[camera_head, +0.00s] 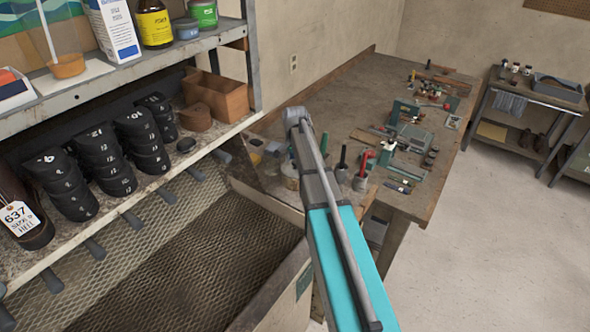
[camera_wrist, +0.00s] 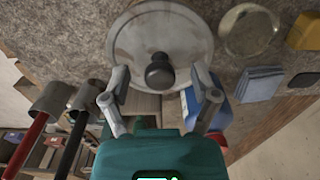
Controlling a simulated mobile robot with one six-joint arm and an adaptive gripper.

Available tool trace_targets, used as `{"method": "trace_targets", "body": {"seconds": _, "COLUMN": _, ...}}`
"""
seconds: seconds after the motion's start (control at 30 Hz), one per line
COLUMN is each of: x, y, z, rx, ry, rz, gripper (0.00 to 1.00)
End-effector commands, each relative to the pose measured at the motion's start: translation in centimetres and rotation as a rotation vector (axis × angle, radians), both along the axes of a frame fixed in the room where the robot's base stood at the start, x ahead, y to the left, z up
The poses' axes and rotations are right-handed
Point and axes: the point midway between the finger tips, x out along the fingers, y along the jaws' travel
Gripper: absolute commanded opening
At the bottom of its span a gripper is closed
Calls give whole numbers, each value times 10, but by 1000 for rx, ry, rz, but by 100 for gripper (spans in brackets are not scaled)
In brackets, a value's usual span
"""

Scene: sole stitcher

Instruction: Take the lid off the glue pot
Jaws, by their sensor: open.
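The glue pot's lid (camera_wrist: 137,32) is a pale grey disc with a black knob (camera_wrist: 159,72), seen in the wrist view at upper middle. The lid lies on the pot, whose body is mostly hidden below it. My gripper (camera_wrist: 160,78) is open, with one finger on each side of the knob and a gap on both sides; nothing is held. In the head view, what looks like the pot (camera_head: 289,172) is partly hidden behind my arm, and my gripper cannot be made out.
Two tools with a red handle (camera_wrist: 25,143) and a black handle (camera_wrist: 72,145) stand left of the pot. A clear round dish (camera_wrist: 248,32), a blue stack (camera_wrist: 260,84) and a yellow block (camera_wrist: 304,32) lie to the right. A shelf (camera_head: 225,35) stands left of the workbench (camera_head: 345,97).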

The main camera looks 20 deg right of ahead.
Motion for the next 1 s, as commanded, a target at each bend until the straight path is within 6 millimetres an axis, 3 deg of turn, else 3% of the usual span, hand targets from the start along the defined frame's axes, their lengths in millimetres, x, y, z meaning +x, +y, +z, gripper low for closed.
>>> {"method": "trace_targets", "body": {"seconds": 0.4, "x": 0, "y": 0, "z": 0, "rx": 0, "ry": 0, "rz": 0, "gripper": 78}}
{"method": "trace_targets", "body": {"seconds": 0.83, "x": 0, "y": 0, "z": 0, "rx": 0, "ry": 0, "rz": 0, "gripper": 0}}
{"method": "trace_targets", "body": {"seconds": 1.0, "x": 0, "y": 0, "z": 0, "rx": 0, "ry": 0, "rz": -1, "gripper": 0}}
